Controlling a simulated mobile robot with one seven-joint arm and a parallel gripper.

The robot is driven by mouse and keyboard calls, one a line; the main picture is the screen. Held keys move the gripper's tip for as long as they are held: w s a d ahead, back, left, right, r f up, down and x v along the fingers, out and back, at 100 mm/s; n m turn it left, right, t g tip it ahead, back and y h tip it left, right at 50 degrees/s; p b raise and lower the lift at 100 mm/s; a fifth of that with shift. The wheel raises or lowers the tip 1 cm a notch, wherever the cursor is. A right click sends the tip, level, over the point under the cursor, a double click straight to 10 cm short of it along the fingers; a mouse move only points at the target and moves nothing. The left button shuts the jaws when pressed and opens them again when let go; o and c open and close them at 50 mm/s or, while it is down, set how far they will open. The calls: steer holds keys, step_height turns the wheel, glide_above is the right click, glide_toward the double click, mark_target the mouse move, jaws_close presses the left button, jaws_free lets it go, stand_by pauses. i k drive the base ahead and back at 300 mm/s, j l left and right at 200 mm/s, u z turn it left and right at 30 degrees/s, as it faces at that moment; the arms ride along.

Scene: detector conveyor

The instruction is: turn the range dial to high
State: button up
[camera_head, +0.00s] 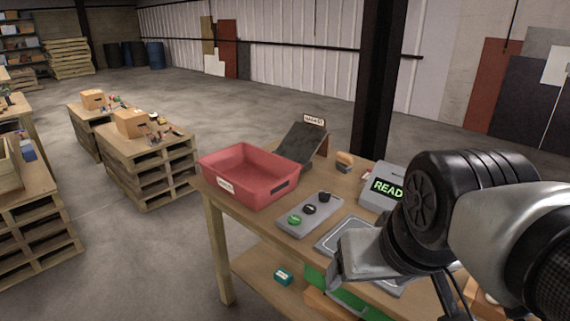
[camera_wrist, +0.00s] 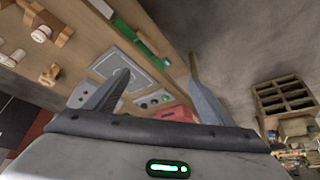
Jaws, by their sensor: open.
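A grey control panel (camera_head: 324,220) lies on the wooden workbench. It carries a green button (camera_head: 294,220) and two black knobs, a middle one (camera_head: 309,209) and a far one (camera_head: 324,196). I cannot tell which knob is the range dial, and no pointer or markings are readable. My gripper (camera_head: 342,272) is to the right of the panel, above the bench and apart from it. In the wrist view my gripper (camera_wrist: 150,88) shows two spread fingers with nothing held, and the small panel is seen beyond, between them.
A grey box with a green "READ" display (camera_head: 388,188) stands behind my gripper. A red bin (camera_head: 228,190) sits on the bench's left end, with a dark sloped chute (camera_head: 302,143) behind. A grey framed plate (camera_head: 340,233) lies beside the panel. A dark post (camera_head: 378,95) rises behind.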

mark_target(324, 197)
steer(key=i+j, duration=0.2)
steer(key=j, duration=0.15)
steer(key=i+j+z, duration=0.15)
steer(key=i+j, duration=0.3)
steer(key=j, duration=0.2)
steer(key=i+j+z, duration=0.15)
steer(key=j, duration=0.25)
steer(key=i+j, duration=0.25)
steer(key=i+j+z, duration=0.15)
steer(key=j, duration=0.35)
